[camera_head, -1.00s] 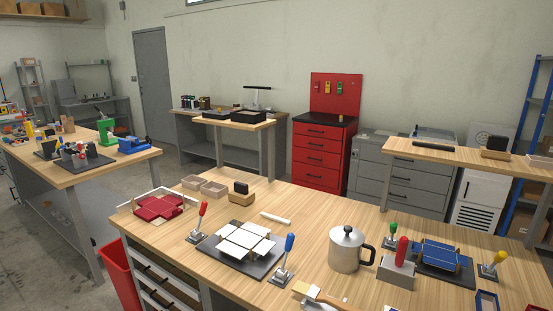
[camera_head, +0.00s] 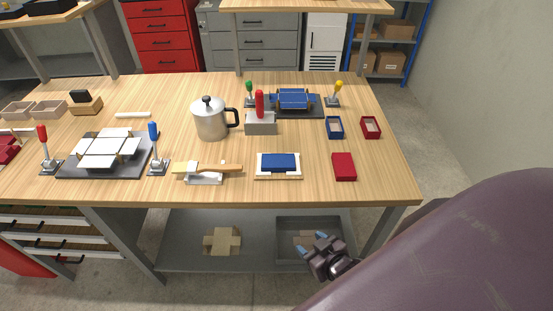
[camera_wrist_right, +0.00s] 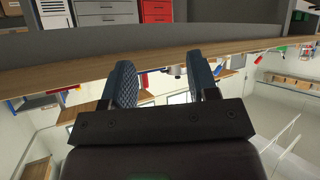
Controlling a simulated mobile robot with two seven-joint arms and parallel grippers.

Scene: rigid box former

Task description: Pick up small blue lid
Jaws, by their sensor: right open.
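A small dark blue lid-like piece (camera_head: 279,162) lies flat on a white sheet with a wooden edge, near the front of the table. A blue open-topped box (camera_head: 335,127) stands behind it to the right. My right gripper (camera_head: 320,241) is below and in front of the table's front edge, well apart from the blue piece. Its two blue fingers are spread with nothing between them; they also show in the right wrist view (camera_wrist_right: 162,82). The blue piece cannot be made out in the wrist view. My left gripper is not in view.
The wooden table's front edge (camera_head: 300,199) lies between my right gripper and the tabletop. A red block-like piece (camera_head: 344,167), a red open box (camera_head: 371,127), a brush (camera_head: 207,169) and a metal pot (camera_head: 210,120) stand around. A grey bin (camera_head: 309,226) sits on the lower shelf.

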